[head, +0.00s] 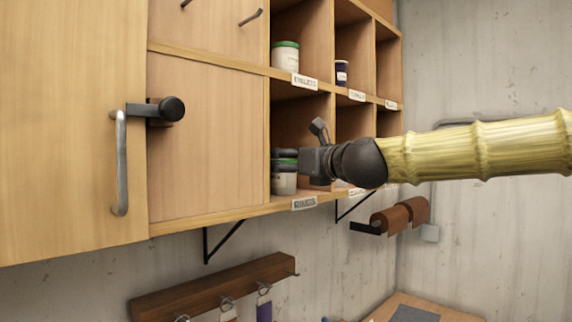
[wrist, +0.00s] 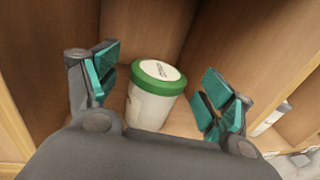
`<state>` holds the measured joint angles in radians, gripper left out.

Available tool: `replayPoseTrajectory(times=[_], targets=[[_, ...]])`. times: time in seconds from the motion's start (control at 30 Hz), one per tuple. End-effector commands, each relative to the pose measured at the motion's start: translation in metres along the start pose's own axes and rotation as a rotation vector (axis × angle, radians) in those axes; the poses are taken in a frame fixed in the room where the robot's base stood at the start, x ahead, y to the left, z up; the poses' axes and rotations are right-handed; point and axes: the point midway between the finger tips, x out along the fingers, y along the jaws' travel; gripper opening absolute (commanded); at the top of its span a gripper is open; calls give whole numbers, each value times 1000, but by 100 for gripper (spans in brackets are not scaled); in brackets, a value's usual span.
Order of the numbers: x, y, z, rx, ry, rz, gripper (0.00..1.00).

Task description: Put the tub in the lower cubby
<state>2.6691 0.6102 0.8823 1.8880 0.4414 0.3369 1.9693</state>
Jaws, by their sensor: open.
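A white tub with a green lid (head: 284,183) stands upright in the lower left cubby (head: 298,112). In the wrist view the tub (wrist: 152,100) sits on the cubby floor between my finger pads, with gaps on both sides. My gripper (head: 286,161) is open and reaches into this cubby from the right, at the height of the tub's lid; it hides part of the tub in the head view. A second white tub with a green lid (head: 285,57) stands in the upper left cubby, directly above.
A small dark-and-white container (head: 341,72) stands in the upper middle cubby. Wooden dividers and labelled shelf edges surround the cubbies. A closed cabinet door with a metal handle (head: 121,163) is at left. Brown rolls (head: 398,216) hang below right.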

Motion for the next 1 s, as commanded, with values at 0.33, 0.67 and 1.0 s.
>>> replayPoseTrajectory(times=[0.33, 0.67, 1.0], targets=[[-52, 0, -1, -1, -3, -1, 81], [-86, 0, -1, 0, 0, 0, 81], [-94, 0, 0, 0, 0, -1, 81]])
